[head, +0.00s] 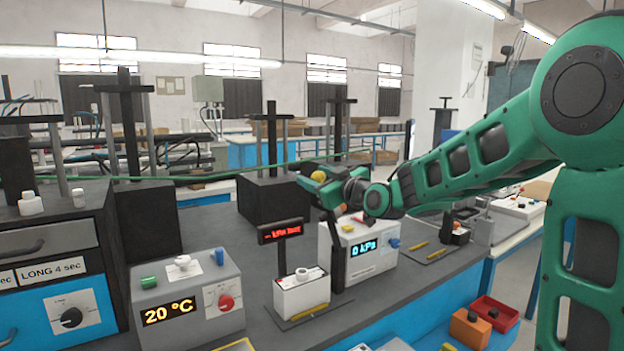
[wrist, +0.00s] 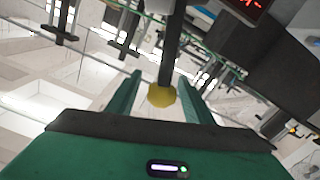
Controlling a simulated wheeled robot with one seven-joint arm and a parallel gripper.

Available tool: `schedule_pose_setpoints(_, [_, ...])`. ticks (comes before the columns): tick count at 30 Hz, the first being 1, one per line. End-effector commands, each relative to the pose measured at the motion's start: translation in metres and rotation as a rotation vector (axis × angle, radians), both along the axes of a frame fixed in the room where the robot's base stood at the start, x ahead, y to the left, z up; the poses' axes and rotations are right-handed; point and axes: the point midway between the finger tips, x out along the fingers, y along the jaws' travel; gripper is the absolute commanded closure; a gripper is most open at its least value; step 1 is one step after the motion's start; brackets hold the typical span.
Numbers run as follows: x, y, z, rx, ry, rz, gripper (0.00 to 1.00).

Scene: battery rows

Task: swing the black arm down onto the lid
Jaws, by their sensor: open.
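The black arm (head: 337,250) stands nearly upright at the right of a small white box (head: 302,294) with a pale lid and a round cap (head: 302,273) on top. The arm's upper part is partly hidden by my gripper in the head view. Its yellow knob (head: 318,175) shows at the top. My gripper (head: 312,184) is at the knob. In the wrist view, the black arm (wrist: 171,50) ends in the yellow knob (wrist: 162,95), which lies between the green fingers of my open gripper (wrist: 157,98). Gaps show on both sides.
A red-lit display (head: 280,231) on a post stands behind the white box. A white unit reading 0 kPa (head: 363,252) is close on the right. A grey 20 °C unit (head: 187,298) is on the left.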

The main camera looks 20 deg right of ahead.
Motion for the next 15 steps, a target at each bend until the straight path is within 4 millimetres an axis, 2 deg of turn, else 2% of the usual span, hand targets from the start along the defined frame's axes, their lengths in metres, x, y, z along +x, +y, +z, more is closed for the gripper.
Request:
schedule_pose_setpoints(6, [0.021, 0.008, 0.0, 0.001, 0.0, 0.002, 0.53])
schedule_pose_setpoints(15, [0.025, 0.012, 0.0, 0.001, 0.001, 0.005, 0.53])
